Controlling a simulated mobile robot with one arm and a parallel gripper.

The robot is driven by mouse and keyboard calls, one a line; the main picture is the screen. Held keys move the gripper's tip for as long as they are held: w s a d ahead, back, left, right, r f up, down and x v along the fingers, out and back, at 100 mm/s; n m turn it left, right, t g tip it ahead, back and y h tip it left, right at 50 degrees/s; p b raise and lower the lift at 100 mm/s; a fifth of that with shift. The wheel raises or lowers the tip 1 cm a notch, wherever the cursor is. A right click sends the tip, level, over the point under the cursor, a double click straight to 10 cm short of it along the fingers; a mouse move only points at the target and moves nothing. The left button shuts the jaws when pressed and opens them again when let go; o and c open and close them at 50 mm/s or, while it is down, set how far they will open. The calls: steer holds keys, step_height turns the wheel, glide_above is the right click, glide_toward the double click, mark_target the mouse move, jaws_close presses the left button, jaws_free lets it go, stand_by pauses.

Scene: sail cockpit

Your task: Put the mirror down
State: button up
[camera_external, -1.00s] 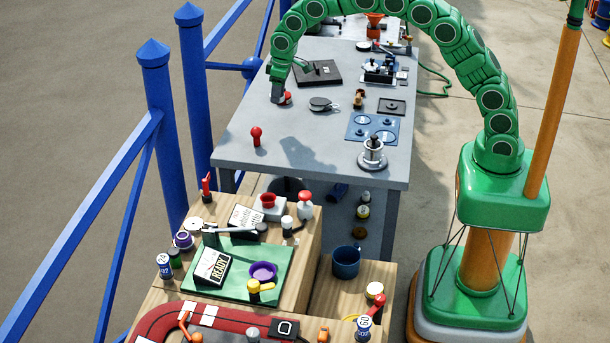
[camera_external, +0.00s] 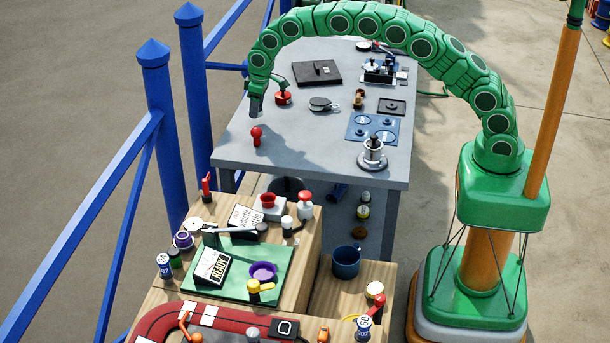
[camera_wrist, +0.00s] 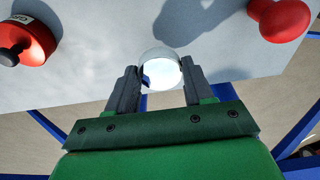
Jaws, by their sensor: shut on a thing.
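The mirror (camera_wrist: 161,70) is a small round shiny disc with a pale rim, seen in the wrist view. My gripper (camera_wrist: 159,78) is shut on it, with one dark finger at each side. In the external view my gripper (camera_external: 255,108) points down near the left edge of the grey table (camera_external: 300,150), between a red base and a red knob. The mirror cannot be made out there. The gap between the mirror and the tabletop is not clear.
The red knob (camera_external: 256,136) stands just in front of my gripper, and the red base with a black knob (camera_external: 283,98) just behind it. A dark disc with a handle (camera_external: 322,104) lies to the right. Blue railings (camera_external: 198,100) run along the left. The table's front middle is clear.

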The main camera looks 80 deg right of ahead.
steer(key=shift+w+f, duration=0.3)
steer(key=shift+f, duration=1.5)
steer(key=shift+f, duration=0.1)
steer(key=o, duration=1)
steer(key=shift+o, duration=0.2)
